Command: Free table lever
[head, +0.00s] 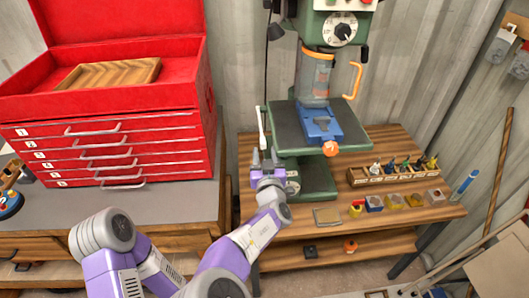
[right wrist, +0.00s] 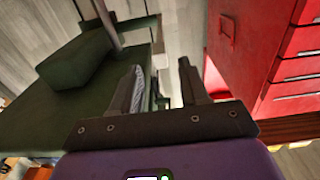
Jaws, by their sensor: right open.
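The green drill press (head: 321,75) stands on the wooden bench, with its dark flat table (head: 285,128) at mid height. A thin pale lever (head: 262,128) stands nearly upright at the left edge of that table. My right gripper (head: 264,157) is just below the lever, with its fingers pointing up. In the right wrist view my right gripper (right wrist: 160,72) is open, with a gap between its fingers. The green press parts (right wrist: 78,60) lie to the left there. I cannot tell whether a finger touches the lever. My left gripper is out of view.
A red tool chest (head: 110,120) stands close on the left; it also fills the right of the wrist view (right wrist: 262,60). A blue vise (head: 320,122) sits on the press table. A wooden rack (head: 392,174) and several small coloured items occupy the bench's right side.

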